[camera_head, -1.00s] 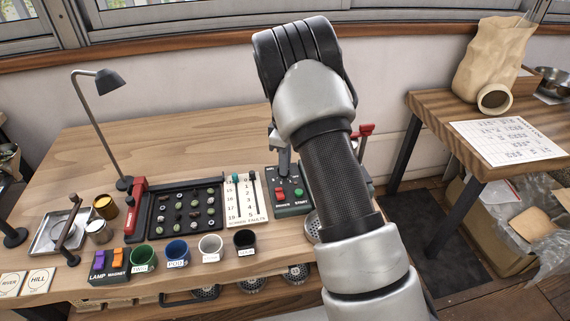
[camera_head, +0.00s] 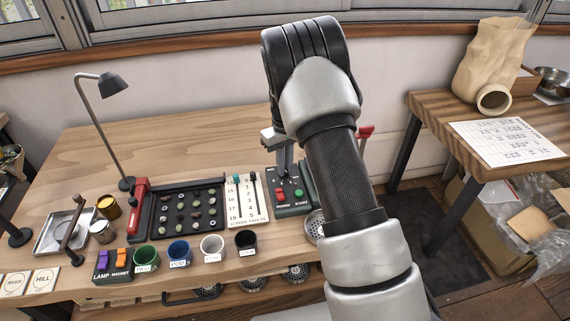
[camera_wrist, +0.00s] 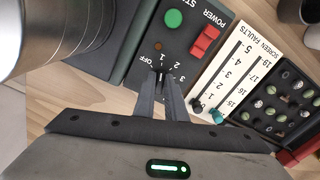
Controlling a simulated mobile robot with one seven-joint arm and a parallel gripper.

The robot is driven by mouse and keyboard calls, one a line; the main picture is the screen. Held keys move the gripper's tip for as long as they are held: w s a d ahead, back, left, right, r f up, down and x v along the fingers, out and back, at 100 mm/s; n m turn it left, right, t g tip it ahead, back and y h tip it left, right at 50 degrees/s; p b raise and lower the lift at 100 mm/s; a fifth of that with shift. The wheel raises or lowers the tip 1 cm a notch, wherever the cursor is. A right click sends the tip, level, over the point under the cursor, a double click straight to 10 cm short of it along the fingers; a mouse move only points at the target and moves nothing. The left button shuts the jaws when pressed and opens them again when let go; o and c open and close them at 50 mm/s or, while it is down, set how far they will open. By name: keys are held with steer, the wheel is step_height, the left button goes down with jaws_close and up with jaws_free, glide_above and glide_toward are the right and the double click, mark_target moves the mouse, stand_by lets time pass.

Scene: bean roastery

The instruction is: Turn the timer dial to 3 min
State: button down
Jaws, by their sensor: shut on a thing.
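The timer dial (camera_wrist: 160,72) is on the dark green control box (camera_wrist: 140,62), with OFF, 1, 2 and 3 marked around it. My gripper (camera_wrist: 160,80) is shut on the dial's small dark knob, and its fingers cover most of it. I cannot tell which mark the knob points to. In the head view the control box (camera_head: 291,211) stands on the bench, with my gripper (camera_head: 284,168) over its back part. My arm and wrist hide part of the box's surroundings there.
On the box are a green start button (camera_wrist: 173,18) and a red power switch (camera_wrist: 205,40). The screen-faults slider board (camera_head: 246,198) and bean tray (camera_head: 188,210) sit to its left in the head view. A large metal cylinder (camera_wrist: 45,35) is close by in the wrist view.

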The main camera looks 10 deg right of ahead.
steer(key=m, duration=0.4)
steer(key=shift+a+r+m+p, duration=0.1)
steer(key=shift+m+p, duration=0.2)
steer(key=shift+p, duration=0.1)
steer(key=m, duration=0.3)
steer(key=shift+m, duration=0.4)
steer(key=m+p, duration=0.1)
steer(key=m, duration=0.3)
steer(key=shift+w+a, duration=0.1)
steer(key=shift+a, duration=0.05)
steer(key=shift+m+p, duration=0.35)
steer(key=shift+m, duration=1.35)
steer(key=c, duration=1.8)
jaws_free()
step_height(320, 180, up, 17)
steer(key=p, duration=0.1)
steer(key=shift+r+p, duration=0.15)
steer(key=shift+p, duration=0.25)
